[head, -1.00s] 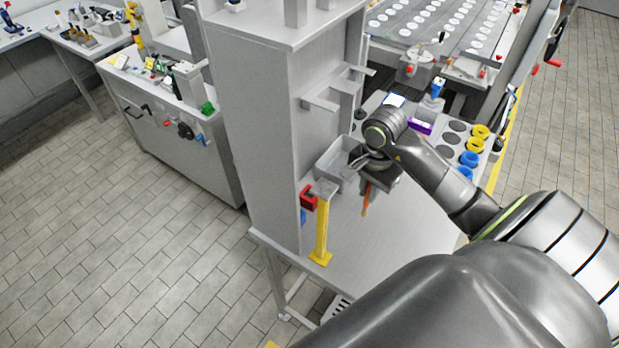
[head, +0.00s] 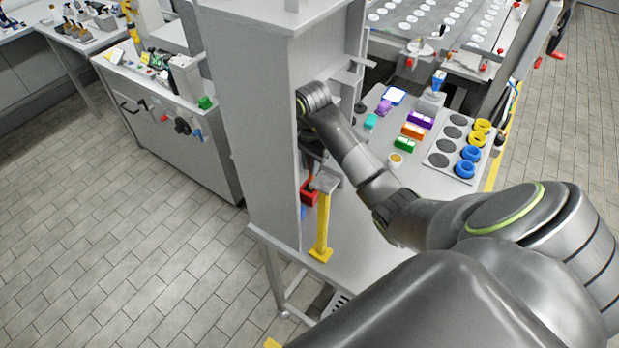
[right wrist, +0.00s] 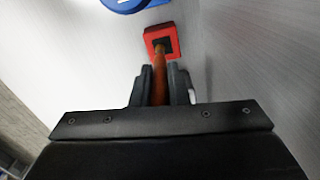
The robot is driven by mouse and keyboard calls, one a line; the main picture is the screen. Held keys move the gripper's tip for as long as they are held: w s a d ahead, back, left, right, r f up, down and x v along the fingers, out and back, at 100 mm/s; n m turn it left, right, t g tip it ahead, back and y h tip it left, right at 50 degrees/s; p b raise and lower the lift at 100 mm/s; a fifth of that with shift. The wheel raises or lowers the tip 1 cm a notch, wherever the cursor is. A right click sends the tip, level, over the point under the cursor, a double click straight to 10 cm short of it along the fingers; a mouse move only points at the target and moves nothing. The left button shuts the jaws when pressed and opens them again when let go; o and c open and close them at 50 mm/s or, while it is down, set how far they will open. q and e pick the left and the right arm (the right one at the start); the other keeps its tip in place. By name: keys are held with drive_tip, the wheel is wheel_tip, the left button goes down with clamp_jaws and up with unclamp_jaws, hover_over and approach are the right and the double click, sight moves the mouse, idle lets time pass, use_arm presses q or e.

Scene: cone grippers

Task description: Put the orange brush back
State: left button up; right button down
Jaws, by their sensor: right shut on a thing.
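My right gripper (right wrist: 160,85) is shut on the orange brush (right wrist: 159,92), whose shaft sits between the fingers. In the head view, a short bit of the brush (head: 310,180) shows below my right gripper. The red square holder (right wrist: 174,37) is on the grey panel, with a dark opening; it also shows in the head view (head: 308,197). The brush's far end overlaps that opening in the right wrist view; I cannot tell how far it is inside. My left gripper is out of view.
A yellow post (head: 322,228) with a grey top stands close beside the red holder. A blue part (right wrist: 122,4) lies beyond the holder. The grey panel (head: 255,130) is close at the left. Small coloured blocks and blue and yellow rings sit at the table's back right.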

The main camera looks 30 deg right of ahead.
sight(310, 182)
drive_tip(key=shift+f+b, duration=1.55)
drive_tip(key=shift+f, duration=0.45)
drive_tip(key=shift+w+a+r+p, duration=0.1)
drive_tip(key=shift+r+p, duration=0.15)
drive_tip(key=shift+p, duration=0.75)
drive_tip(key=shift+f, duration=0.25)
drive_tip(key=shift+f, duration=0.1)
drive_tip(key=c, duration=1.4)
unclamp_jaws()
drive_tip(key=shift+w, duration=0.1)
